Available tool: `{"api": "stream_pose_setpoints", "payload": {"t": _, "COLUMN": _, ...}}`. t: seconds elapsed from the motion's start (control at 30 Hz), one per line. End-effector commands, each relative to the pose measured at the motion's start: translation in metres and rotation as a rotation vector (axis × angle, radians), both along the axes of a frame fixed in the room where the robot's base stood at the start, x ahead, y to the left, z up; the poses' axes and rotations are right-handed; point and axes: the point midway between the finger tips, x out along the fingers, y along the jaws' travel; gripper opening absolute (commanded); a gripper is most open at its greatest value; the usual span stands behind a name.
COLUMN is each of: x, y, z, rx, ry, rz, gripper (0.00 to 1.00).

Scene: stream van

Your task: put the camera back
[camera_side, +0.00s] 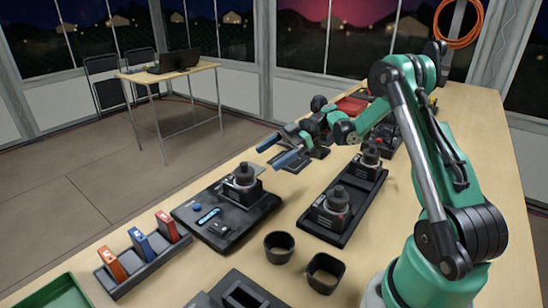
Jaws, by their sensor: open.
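A long black tray (316,228) to the right holds two similar dark units, a near one (334,207) and a far one (371,157). My gripper (277,151) has blue fingertips spread apart with nothing between them. It hangs above and beyond the camera, clear of it. Which of the units the task means cannot be told from looks alone.
Two black cups (279,247) and (325,272) stand in front of the tray. A green tray (58,294) lies at the front left. Dark items and a red one crowd the table behind my gripper.

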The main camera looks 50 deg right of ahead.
Motion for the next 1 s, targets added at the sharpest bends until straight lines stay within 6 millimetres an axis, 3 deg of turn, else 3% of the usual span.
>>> {"api": "stream_pose_setpoints", "payload": {"t": 0.17, "x": 0.001, "y": 0.002, "z": -0.013, "rx": 0.001, "ry": 0.0, "rz": 0.001, "gripper": 0.92}}
{"api": "stream_pose_setpoints", "payload": {"t": 0.6, "x": 0.021, "y": 0.046, "z": -0.032, "rx": 0.002, "ry": -0.001, "rz": 0.002, "gripper": 0.92}}
{"api": "stream_pose_setpoints", "payload": {"t": 0.87, "x": 0.022, "y": 0.048, "z": -0.033, "rx": 0.003, "ry": -0.001, "rz": 0.0, "gripper": 0.92}}
{"api": "stream_pose_setpoints", "payload": {"t": 0.9, "x": 0.022, "y": 0.048, "z": -0.033, "rx": 0.003, "ry": -0.001, "rz": 0.0, "gripper": 0.89}}
{"api": "stream_pose_setpoints", "payload": {"t": 1.0, "x": 0.022, "y": 0.048, "z": -0.033, "rx": 0.002, "ry": -0.001, "rz": 0.0, "gripper": 0.61}}
